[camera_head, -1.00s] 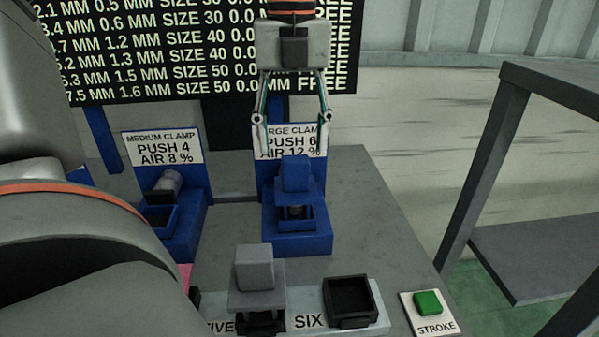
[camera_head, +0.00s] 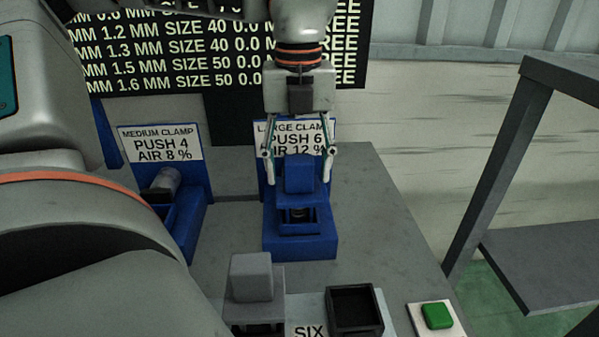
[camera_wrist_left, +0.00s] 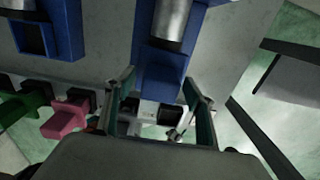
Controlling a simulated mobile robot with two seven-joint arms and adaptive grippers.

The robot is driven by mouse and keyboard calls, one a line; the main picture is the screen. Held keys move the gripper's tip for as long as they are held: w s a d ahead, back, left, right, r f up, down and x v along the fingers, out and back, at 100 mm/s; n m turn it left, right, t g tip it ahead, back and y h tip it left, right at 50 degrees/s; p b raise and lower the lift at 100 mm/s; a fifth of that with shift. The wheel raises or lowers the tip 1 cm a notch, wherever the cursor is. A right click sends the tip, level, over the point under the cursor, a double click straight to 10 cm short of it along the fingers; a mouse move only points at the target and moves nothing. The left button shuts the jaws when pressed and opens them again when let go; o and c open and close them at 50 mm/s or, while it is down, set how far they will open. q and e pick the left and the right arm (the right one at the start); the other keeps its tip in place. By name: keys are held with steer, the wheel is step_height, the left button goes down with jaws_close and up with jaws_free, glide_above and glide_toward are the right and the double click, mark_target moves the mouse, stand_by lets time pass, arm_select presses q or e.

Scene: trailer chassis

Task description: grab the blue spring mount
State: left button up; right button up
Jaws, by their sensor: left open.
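The blue spring mount (camera_head: 298,174) is a blue block on a plate with a small spring under it. It sits in the blue large clamp (camera_head: 300,246) in the head view. My left gripper (camera_head: 301,150) points down with its fingers open and empty. In the left wrist view, a blue surface (camera_wrist_left: 160,86) lies between the fingers; I cannot tell mount from clamp there. My right gripper is not in view.
The medium clamp (camera_head: 184,222) stands to the left. A grey block piece (camera_head: 252,277) and a black empty holder (camera_head: 354,309) are in front. A green stroke button (camera_head: 437,315) is at the front right. A dark metal frame (camera_head: 497,170) stands beyond the bench's right side.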

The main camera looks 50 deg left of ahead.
arm_select(q)
steer(key=shift+c, duration=0.3)
jaws_close()
